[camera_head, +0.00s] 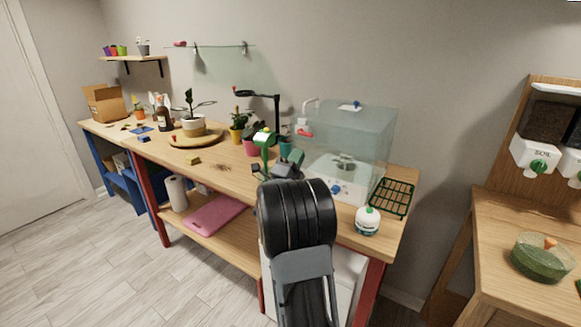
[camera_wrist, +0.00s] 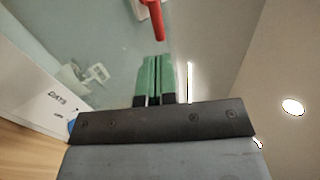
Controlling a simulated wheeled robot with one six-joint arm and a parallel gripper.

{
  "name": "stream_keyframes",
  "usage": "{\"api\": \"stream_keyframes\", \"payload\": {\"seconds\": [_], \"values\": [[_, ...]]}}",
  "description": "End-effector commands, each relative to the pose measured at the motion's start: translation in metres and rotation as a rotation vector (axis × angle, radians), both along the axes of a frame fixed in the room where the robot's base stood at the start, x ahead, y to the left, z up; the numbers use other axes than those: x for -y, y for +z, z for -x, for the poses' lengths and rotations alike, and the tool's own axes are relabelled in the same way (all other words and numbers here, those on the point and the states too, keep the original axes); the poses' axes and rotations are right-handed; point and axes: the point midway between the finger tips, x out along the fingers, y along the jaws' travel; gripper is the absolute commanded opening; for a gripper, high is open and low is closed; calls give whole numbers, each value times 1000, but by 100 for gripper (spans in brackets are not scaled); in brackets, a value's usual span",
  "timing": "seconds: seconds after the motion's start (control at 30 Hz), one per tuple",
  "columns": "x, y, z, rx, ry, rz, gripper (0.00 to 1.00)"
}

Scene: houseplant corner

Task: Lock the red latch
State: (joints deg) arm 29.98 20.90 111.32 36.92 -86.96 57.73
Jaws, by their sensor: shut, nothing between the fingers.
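The red latch (camera_head: 305,133) sits on the upper left part of a clear box (camera_head: 365,130) with a white base on the wooden bench. In the wrist view the red latch (camera_wrist: 153,14) shows as a red bar at the top edge, partly cut off. My gripper (camera_wrist: 155,62) has green fingers, shut together and empty, pointing at the latch with its tips just below the bar in the picture. I cannot tell whether they touch. In the head view my dark arm rises in front of the bench and hides part of the box's base.
Potted plants (camera_head: 240,122) stand left of the box. In the wrist view the box's labelled white panel (camera_wrist: 45,100) is close on the left; the right side looks open.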

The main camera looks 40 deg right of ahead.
Motion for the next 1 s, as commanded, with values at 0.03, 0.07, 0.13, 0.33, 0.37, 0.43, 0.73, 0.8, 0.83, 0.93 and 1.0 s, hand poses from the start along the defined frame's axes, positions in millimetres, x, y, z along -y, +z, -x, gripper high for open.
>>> {"api": "stream_keyframes", "payload": {"seconds": [0.03, 0.07, 0.13, 0.33, 0.37, 0.43, 0.73, 0.8, 0.83, 0.93, 1.0], "values": [[8, 7, -1, 1, -2, 1, 0], [12, 9, -2, 0, -3, 1, 0], [20, 15, -5, 0, -1, 1, 0], [36, 25, -9, -1, 0, 0, 0], [38, 26, -9, -1, 0, 0, 0], [40, 28, -10, -1, 0, 0, 0], [43, 30, -11, -1, 0, 0, 0], [43, 30, -11, -1, 0, 0, 0], [43, 30, -11, -1, 0, 0, 0], [43, 30, -10, -3, 1, 1, 0], [43, 29, -10, -10, 1, 2, 0]]}}
